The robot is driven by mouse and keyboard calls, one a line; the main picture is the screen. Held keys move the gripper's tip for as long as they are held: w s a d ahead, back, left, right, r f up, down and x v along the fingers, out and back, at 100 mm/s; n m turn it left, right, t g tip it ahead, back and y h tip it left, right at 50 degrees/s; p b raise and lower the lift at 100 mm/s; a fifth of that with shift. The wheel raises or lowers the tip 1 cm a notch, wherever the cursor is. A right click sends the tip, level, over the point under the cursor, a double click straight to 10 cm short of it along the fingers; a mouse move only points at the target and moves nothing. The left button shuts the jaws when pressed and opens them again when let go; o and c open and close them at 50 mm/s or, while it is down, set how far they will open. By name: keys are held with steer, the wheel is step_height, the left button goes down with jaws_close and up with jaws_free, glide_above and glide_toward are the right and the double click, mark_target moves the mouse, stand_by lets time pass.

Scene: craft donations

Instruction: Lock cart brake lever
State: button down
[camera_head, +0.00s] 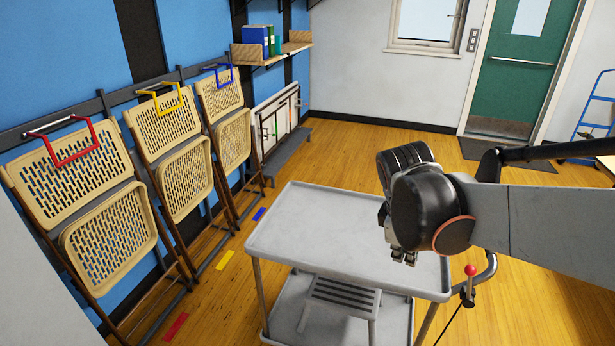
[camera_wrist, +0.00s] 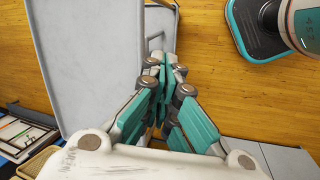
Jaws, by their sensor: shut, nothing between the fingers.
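The grey two-tier cart (camera_head: 330,230) stands in the middle of the head view, and its tray also shows at the left of the wrist view (camera_wrist: 90,60). The brake lever (camera_head: 469,283), with a red ball knob (camera_head: 470,269), stands upright beside the cart's right end, near the bent handle tube. My gripper (camera_head: 404,258) hangs over the right part of the top tray, to the left of the lever and apart from it. In the wrist view my gripper (camera_wrist: 168,65) has its teal fingers closed together with nothing in them. I cannot make out the lever there.
Several folding chairs (camera_head: 108,235) hang along the blue wall at left. A step stool (camera_head: 340,295) sits on the lower shelf. A green door (camera_head: 510,85) and a blue ladder-like frame (camera_head: 590,125) are at the back right. Wooden floor around the cart is mostly clear.

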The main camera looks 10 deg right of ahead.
steer(key=w+d+f+n+g+h+p, duration=0.1)
steer(key=w+d+f+n+g+p, duration=0.1)
steer(key=d, duration=0.6)
steer(key=w+n+g+p, duration=0.1)
steer(key=w+n+g, duration=0.1)
steer(key=w+n, duration=0.1)
steer(key=shift+d+f+p, duration=0.15)
steer(key=shift+d+p, duration=0.05)
steer(key=shift+p, duration=0.15)
steer(key=shift+f, duration=0.1)
steer(key=s+d+f+b, duration=0.3)
steer(key=d+f+b, duration=0.2)
steer(key=d+f, duration=0.2)
steer(key=shift+d+f, duration=0.3)
steer(key=shift+f, duration=0.2)
steer(key=shift+r, duration=0.1)
